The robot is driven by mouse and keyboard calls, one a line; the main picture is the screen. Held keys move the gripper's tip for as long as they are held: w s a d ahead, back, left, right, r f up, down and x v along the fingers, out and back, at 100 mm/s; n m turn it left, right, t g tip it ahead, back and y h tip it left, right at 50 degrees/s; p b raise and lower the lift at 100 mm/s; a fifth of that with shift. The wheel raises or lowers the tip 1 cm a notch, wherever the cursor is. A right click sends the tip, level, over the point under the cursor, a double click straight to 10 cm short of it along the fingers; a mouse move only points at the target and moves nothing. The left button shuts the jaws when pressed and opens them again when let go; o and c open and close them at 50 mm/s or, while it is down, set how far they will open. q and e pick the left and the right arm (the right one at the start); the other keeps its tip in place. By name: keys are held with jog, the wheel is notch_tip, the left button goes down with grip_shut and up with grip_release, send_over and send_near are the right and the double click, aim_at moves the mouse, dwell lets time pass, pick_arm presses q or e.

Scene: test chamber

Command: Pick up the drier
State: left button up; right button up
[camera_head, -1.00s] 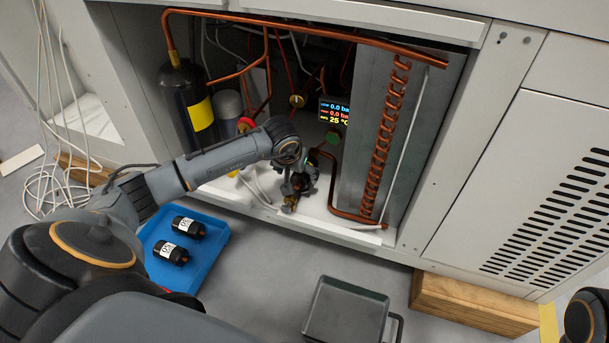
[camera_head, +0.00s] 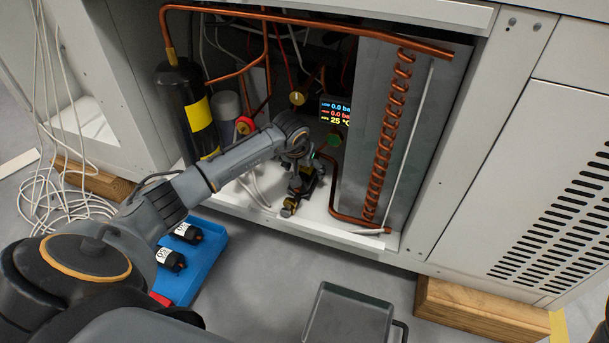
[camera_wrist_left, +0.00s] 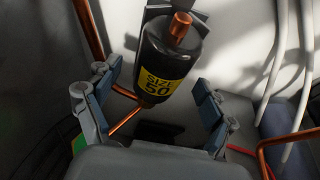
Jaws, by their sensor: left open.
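In the left wrist view a black cylinder with a yellow "SIZE 50" label and copper ends, the drier (camera_wrist_left: 172,52), lies between and beyond the two finger pads of my left gripper (camera_wrist_left: 152,105). The fingers are apart, with a gap visible on both sides of it. In the head view my left gripper (camera_head: 302,180) is inside the open cabinet, low over its white floor, and mostly hides the drier; a copper-coloured end (camera_head: 288,209) shows below it. Two black canisters with white labels (camera_head: 187,232) lie in a blue tray (camera_head: 208,262). My right gripper is out of view.
Copper pipes (camera_head: 300,18), a black tank (camera_head: 184,105), a coil panel (camera_head: 350,120) and a small display (camera_head: 336,111) crowd the cabinet around my arm. Loose white cables (camera_head: 60,195) lie at left.

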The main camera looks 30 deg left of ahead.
pick_arm(q)
jog(key=shift+f, duration=0.2)
dwell(0.4)
jog(key=c, duration=1.4)
jog(key=shift+c, duration=1.2)
jog(key=shift+r, duration=0.15)
